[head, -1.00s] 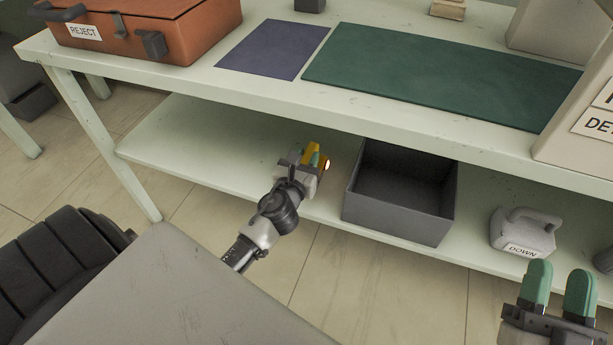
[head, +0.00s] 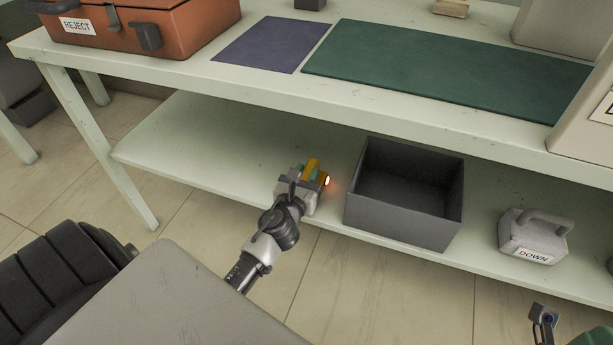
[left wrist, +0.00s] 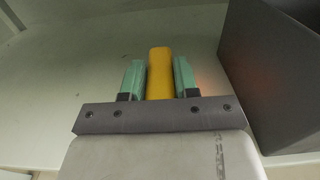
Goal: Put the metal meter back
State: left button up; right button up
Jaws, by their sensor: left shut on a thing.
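My left gripper (head: 309,174) is shut on a yellow device, the metal meter (head: 311,168), with a small glowing orange light at its right end. It is over the lower shelf, just left of the dark grey open box. In the left wrist view the yellow meter (left wrist: 160,72) stands between the two green fingers of the gripper (left wrist: 159,78); its face is hidden. Only a small part of my right gripper (head: 590,338) shows at the bottom right corner, and its jaws cannot be made out.
The grey box (head: 400,222) on the lower shelf (head: 190,140) looks empty. A grey weight labelled DOWN (head: 533,238) stands to its right. Above are the orange REJECT case (head: 190,25), a purple mat (head: 268,44) and a green mat (head: 440,70). The shelf's left part is clear.

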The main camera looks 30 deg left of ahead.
pick_arm(q)
jog(key=shift+f, duration=0.15)
jog(key=o, duration=1)
